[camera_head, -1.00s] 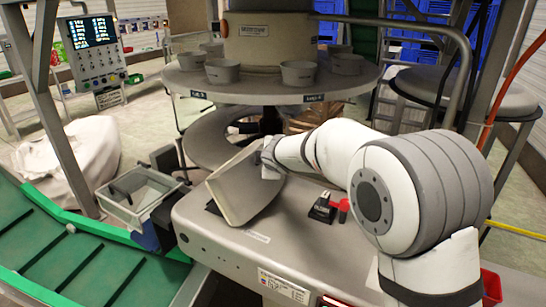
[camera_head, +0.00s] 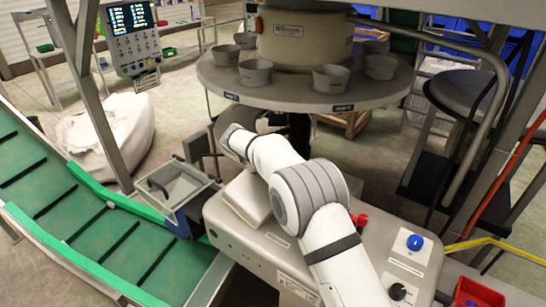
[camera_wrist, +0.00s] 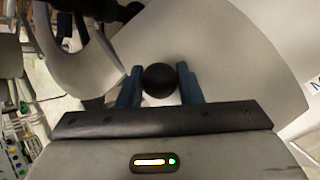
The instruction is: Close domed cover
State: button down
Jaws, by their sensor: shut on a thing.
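The domed cover (camera_head: 246,198) is a pale grey shell on the near machine's grey top, at its left end. My arm hides its right part in the head view. I cannot tell there how far it is tilted. In the wrist view its smooth surface (camera_wrist: 225,50) fills much of the picture, behind a round black knob (camera_wrist: 160,80). My gripper (camera_wrist: 160,84) has a blue finger on each side of the knob and is shut on it. The head view shows my wrist end beyond the cover, but not the fingertips.
A round table (camera_head: 300,93) with several grey cups stands behind the machine. A blue button (camera_head: 414,242) and red knob (camera_head: 359,221) sit on the machine top, right of my arm.

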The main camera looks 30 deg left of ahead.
aim_at(243, 172)
jog(key=shift+w+a+f+n+h+p, duration=0.15)
jog(key=shift+a+f+n+h+p, duration=0.25)
jog(key=shift+a+f+h, duration=0.7)
jog(key=shift+w+a+f, duration=0.1)
jog(key=shift+a+f, duration=0.1)
jog(key=shift+a, duration=0.45)
jog(key=shift+s+f+g+h, duration=0.2)
jog(key=shift+f+g+h, duration=0.1)
jog(key=shift+f, duration=0.1)
jog(key=c, duration=1)
grip_release()
jog(key=shift+r, duration=0.2)
jog(key=shift+c, duration=0.2)
jog(key=shift+r, duration=0.1)
jog(key=shift+a+r, duration=0.1)
jog(key=shift+s+a+r+b, duration=0.1)
jog(key=shift+s+r+b, duration=0.15)
jog(key=shift+b, duration=0.1)
jog(key=b+v, duration=0.1)
jog(key=v, duration=0.6)
